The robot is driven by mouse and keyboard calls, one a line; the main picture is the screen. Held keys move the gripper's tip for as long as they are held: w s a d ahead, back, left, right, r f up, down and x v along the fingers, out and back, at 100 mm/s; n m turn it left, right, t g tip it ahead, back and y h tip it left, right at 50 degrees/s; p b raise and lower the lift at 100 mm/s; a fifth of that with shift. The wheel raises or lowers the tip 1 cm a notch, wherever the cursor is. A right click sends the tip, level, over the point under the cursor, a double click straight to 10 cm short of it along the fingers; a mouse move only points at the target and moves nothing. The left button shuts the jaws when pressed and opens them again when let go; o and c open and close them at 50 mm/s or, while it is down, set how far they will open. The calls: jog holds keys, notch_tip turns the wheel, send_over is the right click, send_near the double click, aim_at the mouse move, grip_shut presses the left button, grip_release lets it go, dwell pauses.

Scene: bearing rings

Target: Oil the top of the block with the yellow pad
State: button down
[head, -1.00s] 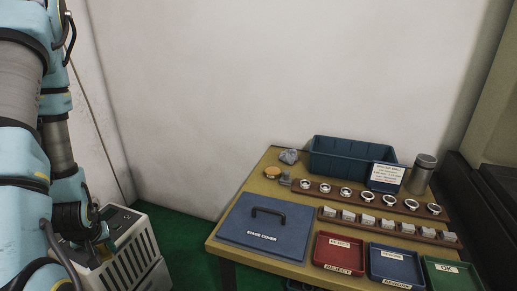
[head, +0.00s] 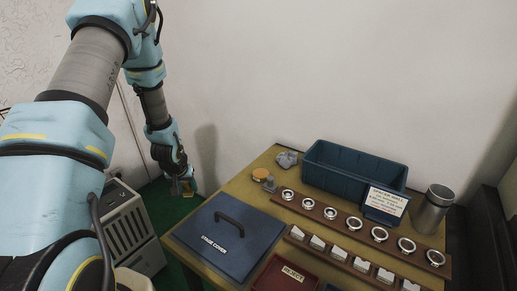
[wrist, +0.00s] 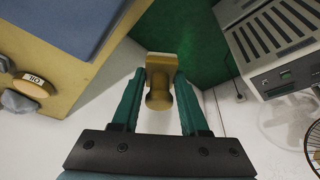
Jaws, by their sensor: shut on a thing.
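My gripper (wrist: 159,74) is shut on a yellow-ochre piece (wrist: 159,98) with a rounded knob and a flat end, apparently the yellow pad. In the head view my gripper (head: 185,186) hangs over the green floor, just left of the table, apart from it. A round tin (wrist: 32,85) marked OIL shows at the left of the wrist view, and on the table's back left corner in the head view (head: 260,174). Which thing is the block is unclear; several small pale blocks sit on a brown rack (head: 283,229).
A blue stage cover (head: 205,250) with a handle lies on the table's left part. Grey lumps (head: 287,159) and (head: 269,184), a row of rings (head: 331,213), a blue bin (head: 340,170), a metal canister (head: 433,210) and a red REJECT tray (head: 270,282) share the table. A pale box-shaped unit (head: 125,225) stands left.

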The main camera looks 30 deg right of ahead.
jog(key=d+r+m, duration=0.1)
jog(key=d, duration=0.4)
jog(key=w+d+r+m+p, duration=0.1)
jog(key=d, duration=0.4)
jog(key=d+r+h, duration=0.1)
jog(key=d, duration=0.4)
jog(key=shift+w+d+m, duration=0.15)
jog(key=shift+d+m, duration=0.1)
jog(key=shift+m, duration=0.15)
notch_tip(320, 180, up, 3)
jog(key=m+p, duration=0.1)
jog(key=m, duration=0.1)
send_over(261, 172)
jog(key=shift+s+a+r+g+h, duration=0.1)
jog(key=shift+s+r+g+h, duration=0.1)
jog(key=shift+s+g+h, duration=0.15)
jog(key=shift+w+f+b, duration=0.15)
jog(key=shift+f+b, duration=1.1)
jog(key=shift+f, duration=1.7)
jog(key=shift+f+b, duration=0.4)
jog(key=shift+f, duration=0.05)
jog(key=shift+a+f+b, duration=0.2)
jog(key=shift+f+b, duration=0.1)
jog(key=shift+d+r+p, duration=0.15)
jog(key=shift+r+p, duration=1.5)
jog(key=shift+r, duration=2.05)
